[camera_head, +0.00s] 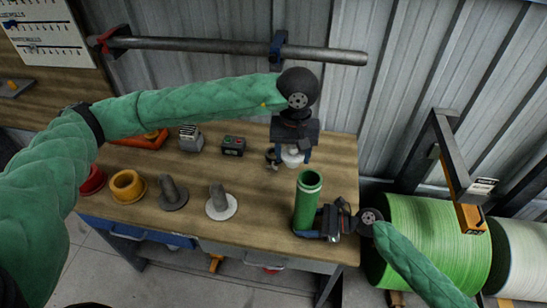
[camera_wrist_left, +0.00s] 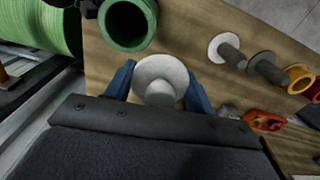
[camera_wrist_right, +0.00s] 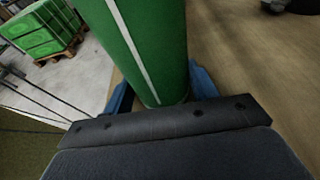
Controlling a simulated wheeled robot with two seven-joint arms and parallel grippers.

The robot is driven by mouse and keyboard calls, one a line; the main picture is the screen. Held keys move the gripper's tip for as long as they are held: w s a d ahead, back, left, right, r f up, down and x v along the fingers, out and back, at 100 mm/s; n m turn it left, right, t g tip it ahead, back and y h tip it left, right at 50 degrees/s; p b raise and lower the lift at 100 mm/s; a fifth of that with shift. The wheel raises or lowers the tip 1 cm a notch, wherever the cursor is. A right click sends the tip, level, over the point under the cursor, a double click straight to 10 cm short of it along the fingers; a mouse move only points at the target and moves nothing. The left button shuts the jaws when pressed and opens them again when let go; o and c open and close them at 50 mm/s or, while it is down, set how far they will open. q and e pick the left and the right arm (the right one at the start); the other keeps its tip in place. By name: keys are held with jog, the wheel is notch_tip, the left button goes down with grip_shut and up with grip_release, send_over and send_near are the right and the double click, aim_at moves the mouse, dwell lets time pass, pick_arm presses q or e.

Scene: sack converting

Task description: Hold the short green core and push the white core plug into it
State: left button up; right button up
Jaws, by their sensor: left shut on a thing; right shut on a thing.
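The short green core (camera_head: 308,203) stands upright at the right front of the bench, its open end up. My right gripper (camera_head: 326,222) is shut on its lower part; the blue fingers flank the core (camera_wrist_right: 150,45) in the right wrist view. My left gripper (camera_head: 291,155) is shut on the white core plug (camera_head: 292,158), behind the green core and apart from it. In the left wrist view the white plug (camera_wrist_left: 160,75) sits between the blue fingers, its round flange facing the camera, and the open green core (camera_wrist_left: 128,22) is just beyond it.
A white-flanged grey plug (camera_head: 221,204), a dark plug (camera_head: 173,194), a yellow ring piece (camera_head: 128,186) and a red one (camera_head: 93,180) line the bench front. Small devices (camera_head: 232,146) stand behind. A large green roll (camera_head: 430,240) is right of the bench.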

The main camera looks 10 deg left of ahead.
pick_arm(q)
jog(key=s+d+r, duration=0.3)
jog(key=d+r, duration=0.2)
jog(key=shift+s+r+n, duration=0.15)
jog(key=shift+s+n, duration=0.1)
jog(key=shift+n, duration=0.05)
